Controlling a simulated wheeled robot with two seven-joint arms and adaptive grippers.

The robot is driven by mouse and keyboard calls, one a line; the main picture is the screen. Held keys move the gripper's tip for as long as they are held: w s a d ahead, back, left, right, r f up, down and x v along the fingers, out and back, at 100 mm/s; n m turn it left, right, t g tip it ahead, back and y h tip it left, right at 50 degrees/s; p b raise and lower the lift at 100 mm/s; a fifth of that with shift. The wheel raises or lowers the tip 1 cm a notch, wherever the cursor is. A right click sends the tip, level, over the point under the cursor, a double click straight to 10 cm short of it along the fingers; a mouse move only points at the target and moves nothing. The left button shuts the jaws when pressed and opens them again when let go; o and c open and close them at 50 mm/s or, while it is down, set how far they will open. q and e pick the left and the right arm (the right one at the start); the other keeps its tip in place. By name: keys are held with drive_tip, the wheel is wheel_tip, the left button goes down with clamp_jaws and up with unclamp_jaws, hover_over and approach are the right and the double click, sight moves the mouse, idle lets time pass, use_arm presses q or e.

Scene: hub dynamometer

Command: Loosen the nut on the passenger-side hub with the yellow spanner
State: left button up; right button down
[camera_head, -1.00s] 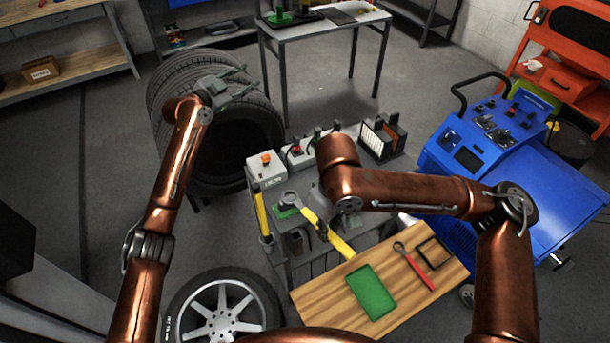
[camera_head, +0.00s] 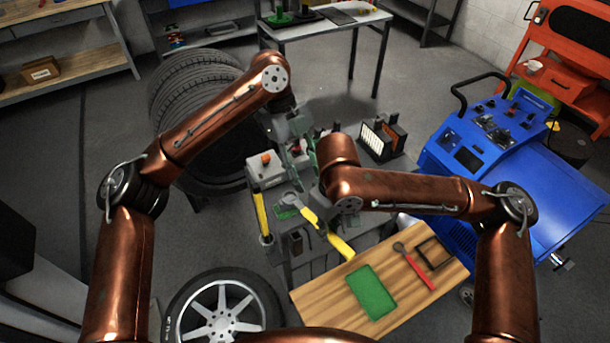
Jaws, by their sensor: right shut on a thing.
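A yellow spanner (camera_head: 338,243) slants over the near side of the grey test bench, its grey head end at the upper left. My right gripper (camera_head: 318,208) is shut on it, partly hidden behind my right arm. My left gripper (camera_head: 296,148) hangs over the back of the bench, beside the grey box with an orange button (camera_head: 266,163). Its fingers point down among the bench fittings, and I cannot tell whether they are apart. I cannot make out the passenger-side hub or its nut; the arms and grippers cover much of the bench top.
A second yellow-handled tool (camera_head: 262,217) hangs at the bench's left side. A wooden board (camera_head: 330,299) bears a green tray (camera_head: 371,292), a red-handled tool (camera_head: 420,272) and a black frame (camera_head: 436,253). A blue machine (camera_head: 540,190) stands right; tyres (camera_head: 180,85) stand behind left.

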sight(316, 223)
use_arm(q)
drive_tip(key=x, duration=0.8)
drive_tip(key=a+x, duration=0.1)
drive_tip(key=x, duration=0.3)
drive_tip(key=shift+s, duration=0.4)
drive_tip(key=shift+c, duration=0.5)
drive_tip(key=c, duration=0.6)
use_arm(e)
drive_tip(key=shift+a, duration=0.1)
use_arm(q)
drive_tip(key=shift+d, duration=0.1)
clamp_jaws()
use_arm(e)
drive_tip(key=shift+s+a, duration=0.1)
